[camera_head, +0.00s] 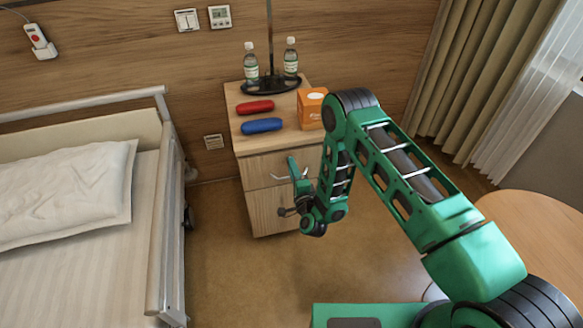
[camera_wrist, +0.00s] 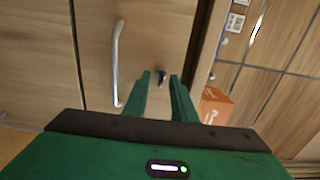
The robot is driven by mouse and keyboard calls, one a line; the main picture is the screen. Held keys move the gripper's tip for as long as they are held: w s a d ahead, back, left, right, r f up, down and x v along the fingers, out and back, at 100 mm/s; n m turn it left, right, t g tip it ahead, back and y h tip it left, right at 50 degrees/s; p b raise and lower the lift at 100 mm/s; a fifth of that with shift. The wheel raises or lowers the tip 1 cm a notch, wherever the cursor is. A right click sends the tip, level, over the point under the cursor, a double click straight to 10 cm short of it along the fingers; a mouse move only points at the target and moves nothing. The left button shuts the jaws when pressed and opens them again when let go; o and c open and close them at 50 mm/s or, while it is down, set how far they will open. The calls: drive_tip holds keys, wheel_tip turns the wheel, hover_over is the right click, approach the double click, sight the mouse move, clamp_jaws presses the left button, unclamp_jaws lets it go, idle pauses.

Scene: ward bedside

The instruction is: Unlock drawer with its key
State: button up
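The bedside cabinet (camera_head: 262,165) has pale wood drawer fronts. The upper drawer's front (camera_wrist: 145,30) fills much of the wrist view, with its metal handle (camera_wrist: 117,62) left of my fingers. A small dark piece (camera_wrist: 160,76) sticks out at the lock spot on this front; I cannot tell whether it is the key or the lock alone. My gripper (camera_wrist: 161,78) is open, its two green fingers pointing at the drawer on either side of the dark piece, with gaps beside it. In the head view my gripper (camera_head: 296,172) is in front of the upper drawer.
On the cabinet top stand two bottles (camera_head: 251,68) (camera_head: 291,58), a red case (camera_head: 255,107), a blue case (camera_head: 262,126) and an orange box (camera_head: 311,108). The bed (camera_head: 90,240) is at the left, a round table (camera_head: 540,235) at the right. The floor between is clear.

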drive_tip(key=shift+w+a, duration=0.15)
drive_tip(key=shift+w, duration=0.35)
clamp_jaws()
